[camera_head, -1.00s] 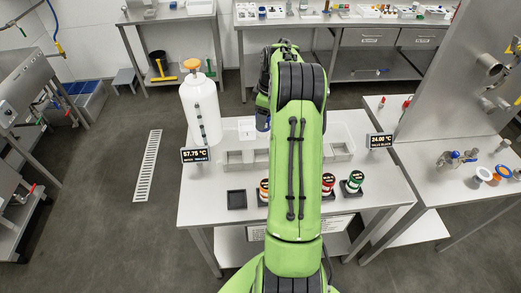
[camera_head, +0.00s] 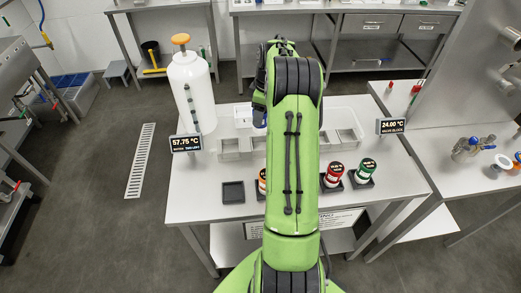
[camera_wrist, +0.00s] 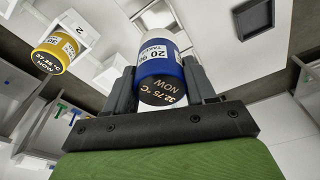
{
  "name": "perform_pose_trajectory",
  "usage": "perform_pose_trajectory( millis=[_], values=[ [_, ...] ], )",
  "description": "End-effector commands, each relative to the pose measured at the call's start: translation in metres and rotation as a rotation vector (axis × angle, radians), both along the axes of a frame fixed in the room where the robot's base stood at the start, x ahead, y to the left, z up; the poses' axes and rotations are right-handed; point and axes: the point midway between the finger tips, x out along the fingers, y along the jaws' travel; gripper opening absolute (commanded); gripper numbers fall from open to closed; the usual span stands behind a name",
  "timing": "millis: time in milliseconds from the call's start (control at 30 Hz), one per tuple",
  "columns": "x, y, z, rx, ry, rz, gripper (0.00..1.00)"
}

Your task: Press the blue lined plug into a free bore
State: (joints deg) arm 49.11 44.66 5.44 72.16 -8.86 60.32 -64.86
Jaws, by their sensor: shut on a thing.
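My gripper (camera_wrist: 160,95) is shut on a blue cylinder (camera_wrist: 166,72) with a white label band and a black end face reading 32.75 °C. The cylinder sits between the two dark fingers, and its far end is pale. I cannot make out a free bore in either view. A black square holder (camera_head: 233,192) on the table looks empty.
Red (camera_head: 333,175) and green (camera_head: 364,171) cylinders stand in black holders; an orange one is partly hidden. A white tank (camera_head: 192,95) stands at the table's back left. Two readout signs (camera_head: 186,144) (camera_head: 393,126) flank the grey compartments. A yellow cylinder (camera_wrist: 52,53) shows in the wrist view.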

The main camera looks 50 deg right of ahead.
Motion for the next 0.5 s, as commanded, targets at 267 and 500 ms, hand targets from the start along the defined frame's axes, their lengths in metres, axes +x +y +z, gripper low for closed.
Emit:
perform_pose_trajectory(
  millis=[267, 500],
  values=[
    [0.0, 0.001, -0.055, 0.003, 0.003, 0.0, 0.17],
    [0.0, 0.001, -0.092, 0.003, 0.003, 0.001, 0.17]
  ],
)
